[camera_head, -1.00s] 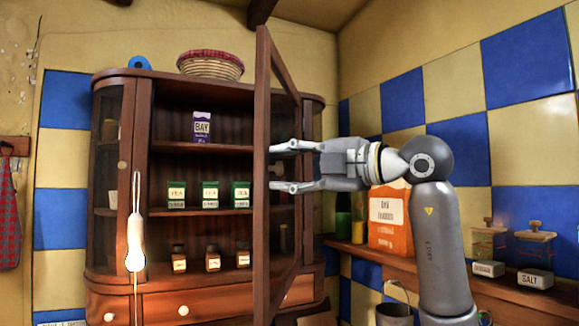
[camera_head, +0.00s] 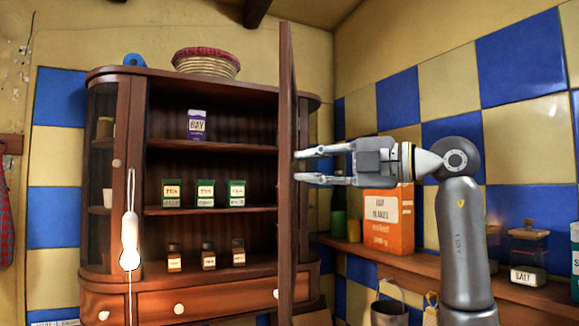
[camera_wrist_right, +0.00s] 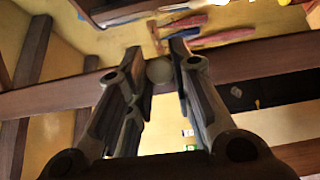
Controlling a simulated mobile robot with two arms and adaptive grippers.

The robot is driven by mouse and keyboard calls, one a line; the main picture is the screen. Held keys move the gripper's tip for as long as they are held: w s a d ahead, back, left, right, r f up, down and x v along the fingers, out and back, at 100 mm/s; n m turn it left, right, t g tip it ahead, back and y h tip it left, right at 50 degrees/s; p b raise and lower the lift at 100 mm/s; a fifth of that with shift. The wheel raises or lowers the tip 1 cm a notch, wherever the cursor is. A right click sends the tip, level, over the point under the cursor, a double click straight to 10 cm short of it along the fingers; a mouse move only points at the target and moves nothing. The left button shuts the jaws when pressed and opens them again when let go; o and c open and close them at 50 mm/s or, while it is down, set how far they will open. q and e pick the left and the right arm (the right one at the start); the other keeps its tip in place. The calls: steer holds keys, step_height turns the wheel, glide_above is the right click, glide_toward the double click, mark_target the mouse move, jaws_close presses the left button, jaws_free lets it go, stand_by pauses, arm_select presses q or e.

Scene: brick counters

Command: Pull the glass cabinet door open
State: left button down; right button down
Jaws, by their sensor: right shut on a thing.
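The wooden cabinet (camera_head: 134,190) stands against the back wall with its shelves exposed. Its door (camera_head: 286,170) stands swung out and shows almost edge-on at the right of the opening, so its glass is barely visible. My right gripper (camera_head: 298,167) reaches in from the right, with its fingertips at the door's right face. In the right wrist view, a pale round knob (camera_wrist_right: 159,70) sits between the fingertips, on the brown door frame (camera_wrist_right: 60,94); the gripper is shut on it. My left gripper is not in view.
The shelves hold tea boxes (camera_head: 204,194), a bay box (camera_head: 196,125) and small jars (camera_head: 208,256). A wicker basket (camera_head: 206,63) sits on top. At right, a wall shelf (camera_head: 440,268) carries an orange box (camera_head: 390,222) and a salt jar (camera_head: 528,255); a bucket (camera_head: 389,308) is below.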

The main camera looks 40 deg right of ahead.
steer(key=s+d+n+g+y+p, duration=0.3)
steer(key=s+d+p, duration=0.4)
steer(key=d, duration=0.7)
steer(key=s+n+y, duration=0.1)
steer(key=s+y, duration=0.1)
steer(key=shift+d+g+y, duration=0.3)
steer(key=shift+d+y, duration=0.05)
steer(key=shift+y, duration=0.05)
steer(key=shift+f, duration=0.1)
steer(key=c, duration=1.3)
jaws_free()
steer(key=shift+s, duration=0.1)
steer(key=shift+o, duration=0.2)
steer(key=v, duration=0.7)
steer(key=shift+d, duration=0.15)
